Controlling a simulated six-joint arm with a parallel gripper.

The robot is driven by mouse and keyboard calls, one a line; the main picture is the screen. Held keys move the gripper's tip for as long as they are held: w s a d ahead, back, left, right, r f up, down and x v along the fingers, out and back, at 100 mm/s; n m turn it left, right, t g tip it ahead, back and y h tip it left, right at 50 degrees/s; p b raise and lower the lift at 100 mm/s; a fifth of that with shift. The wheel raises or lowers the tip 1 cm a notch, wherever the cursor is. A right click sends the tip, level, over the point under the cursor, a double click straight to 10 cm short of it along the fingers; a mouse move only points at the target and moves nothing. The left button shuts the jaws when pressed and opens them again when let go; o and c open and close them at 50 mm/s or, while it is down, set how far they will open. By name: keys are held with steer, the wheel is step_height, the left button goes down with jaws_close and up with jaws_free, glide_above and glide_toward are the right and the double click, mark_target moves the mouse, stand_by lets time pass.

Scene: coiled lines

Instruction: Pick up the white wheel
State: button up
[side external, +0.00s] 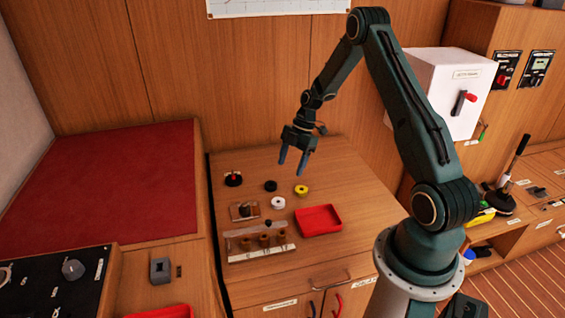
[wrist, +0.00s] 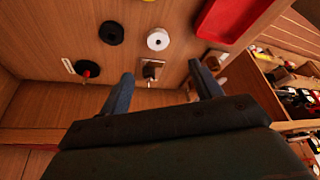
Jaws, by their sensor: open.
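The white wheel (side external: 278,203) lies flat on the wooden worktop, between a black wheel and a red tray in the side external view. It also shows in the wrist view (wrist: 158,39), near the top, with a dark hole in its middle. My gripper (side external: 293,172) hangs above the back of the worktop, fingers pointing down, apart from all objects. In the wrist view the two fingers (wrist: 164,84) are spread wide with nothing between them in grip. The white wheel is beyond the fingertips and fully visible.
A black wheel (side external: 270,186) and a yellow wheel (side external: 301,190) lie close to the white wheel. A red tray (side external: 318,220) is to its right. A black item with a red knob (side external: 233,180), a small block (side external: 244,210) and a rack with brown pegs (side external: 262,242) stand left and in front.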

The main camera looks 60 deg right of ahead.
glide_above(280, 200)
steer(key=d, duration=0.2)
steer(key=f, duration=0.4)
steer(key=s+f, duration=0.1)
steer(key=f, duration=0.2)
steer(key=shift+a, duration=0.2)
steer(key=shift+w+f, duration=0.1)
steer(key=shift+f, duration=0.1)
steer(key=shift+x, duration=2.45)
steer(key=shift+w+d, duration=0.1)
steer(key=shift+d, duration=0.05)
steer(key=shift+c, duration=0.2)
steer(key=c, duration=1)
